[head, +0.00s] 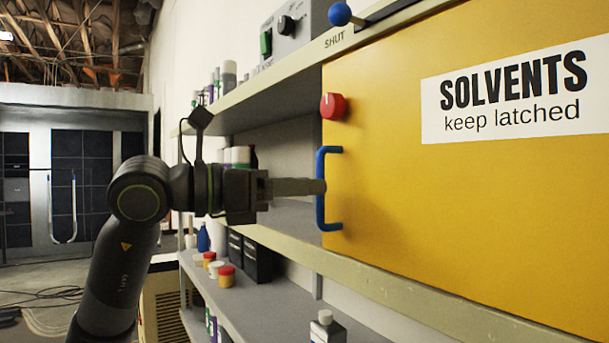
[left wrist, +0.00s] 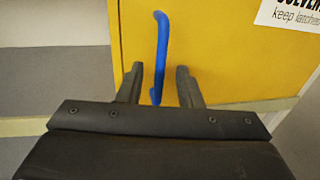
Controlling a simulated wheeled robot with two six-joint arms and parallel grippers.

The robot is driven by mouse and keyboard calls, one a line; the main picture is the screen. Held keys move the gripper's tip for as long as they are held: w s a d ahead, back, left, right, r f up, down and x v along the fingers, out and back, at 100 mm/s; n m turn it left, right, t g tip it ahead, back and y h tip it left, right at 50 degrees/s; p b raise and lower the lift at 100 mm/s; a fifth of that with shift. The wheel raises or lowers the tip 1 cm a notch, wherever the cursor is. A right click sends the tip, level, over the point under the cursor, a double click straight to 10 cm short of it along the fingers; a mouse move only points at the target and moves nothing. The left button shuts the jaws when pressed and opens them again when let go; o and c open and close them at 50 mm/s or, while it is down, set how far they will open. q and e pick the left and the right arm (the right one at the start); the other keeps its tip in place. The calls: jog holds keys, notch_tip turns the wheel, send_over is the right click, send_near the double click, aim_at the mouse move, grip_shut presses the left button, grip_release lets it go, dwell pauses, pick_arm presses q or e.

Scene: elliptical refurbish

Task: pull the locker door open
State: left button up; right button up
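The yellow locker door (head: 400,200) fills the right of the head view and looks closed. It bears a "SOLVENTS keep latched" label (head: 515,90). A blue upright bar handle (head: 322,218) is near its left edge, with a red knob (head: 333,106) above. A blue ball-ended lever (head: 340,14) is above the door, near the word "SHUT". My left gripper (head: 318,187) is at the handle's middle. In the left wrist view its fingers (left wrist: 159,72) stand apart on either side of the handle (left wrist: 162,40), with gaps visible. My right gripper is not in view.
Shelves left of the door hold bottles, jars (head: 226,275) and black boxes (head: 257,258). A grey control box (head: 293,30) sits on the top shelf. A grey-capped bottle (head: 326,328) stands below the door. Floor at the far left has cables (head: 40,297).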

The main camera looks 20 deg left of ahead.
pick_arm(q)
jog(key=shift+w+d, duration=0.3)
jog(key=shift+d, duration=0.05)
jog(key=shift+c, duration=0.3)
grip_shut()
